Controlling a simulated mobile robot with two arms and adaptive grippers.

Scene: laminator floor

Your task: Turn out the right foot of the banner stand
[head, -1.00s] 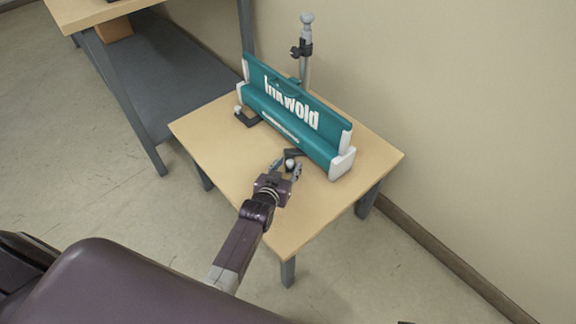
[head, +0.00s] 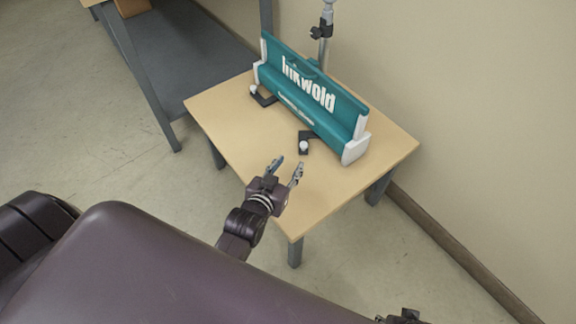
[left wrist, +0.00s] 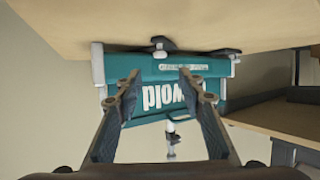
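The teal banner stand (head: 318,100) with white end caps stands on a small wooden table. Its right foot (head: 304,142), dark with a white knob, sticks out from the front of the base near the right end. The left foot (head: 264,97) also shows at the front, near the left end. My left gripper (head: 285,168) is open and empty, in front of the right foot and apart from it. In the left wrist view the stand (left wrist: 150,70) appears upside down between the open fingers, with the right foot (left wrist: 160,46) beyond the fingertips. A sliver of my right arm shows at the bottom edge.
The small table (head: 225,120) has bare top in front of the stand. A grey pole (head: 325,35) with a dark clamp rises behind the stand. A wall is close behind. A larger bench with a grey lower shelf (head: 190,50) stands at the left.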

